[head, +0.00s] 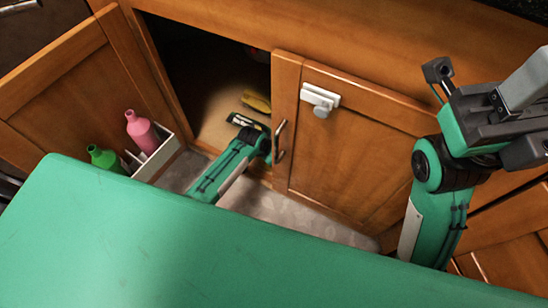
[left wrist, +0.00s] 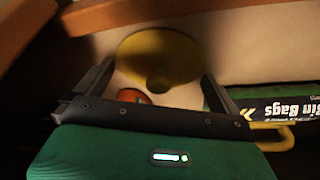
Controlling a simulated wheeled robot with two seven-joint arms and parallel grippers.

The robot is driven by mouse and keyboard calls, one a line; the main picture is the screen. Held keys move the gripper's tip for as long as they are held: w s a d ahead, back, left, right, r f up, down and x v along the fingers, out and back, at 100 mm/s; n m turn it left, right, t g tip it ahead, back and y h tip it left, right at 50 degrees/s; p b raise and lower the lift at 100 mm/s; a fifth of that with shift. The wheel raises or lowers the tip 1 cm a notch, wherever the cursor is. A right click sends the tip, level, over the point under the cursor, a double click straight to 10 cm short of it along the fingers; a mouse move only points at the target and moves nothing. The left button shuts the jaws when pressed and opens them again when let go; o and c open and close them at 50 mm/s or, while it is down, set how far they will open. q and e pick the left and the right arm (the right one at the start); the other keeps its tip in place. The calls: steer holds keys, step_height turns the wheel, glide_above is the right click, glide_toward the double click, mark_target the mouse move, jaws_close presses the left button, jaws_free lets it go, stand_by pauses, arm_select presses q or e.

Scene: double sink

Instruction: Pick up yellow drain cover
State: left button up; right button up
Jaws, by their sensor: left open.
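The yellow drain cover (left wrist: 160,50) is a round disc with a knob on the cabinet floor in the left wrist view. My left gripper (left wrist: 158,74) is open and empty. Its two fingers lie on either side of the knob in the picture; I cannot tell whether they touch the cover. In the head view a yellow thing (head: 257,100) shows inside the dark cabinet, and I cannot tell whether it is the cover. My left arm reaches into the cabinet there. My right gripper (head: 480,110) is raised at the right, its jaws unclear.
A box marked Bin Bags (left wrist: 290,108) lies right of the left gripper, with a yellow loop (left wrist: 283,138) beside it. An orange thing (left wrist: 132,96) sits between the fingers. The open left door (head: 75,95) carries a rack (head: 160,158) with a pink bottle (head: 142,130) and green bottle (head: 105,158). The right door (head: 345,150) is beside my arm.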

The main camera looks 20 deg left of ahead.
arm_select(q)
steer(key=shift+s, duration=0.1)
steer(key=c, duration=2.1)
steer(key=shift+c, duration=0.2)
steer(key=shift+r, duration=0.1)
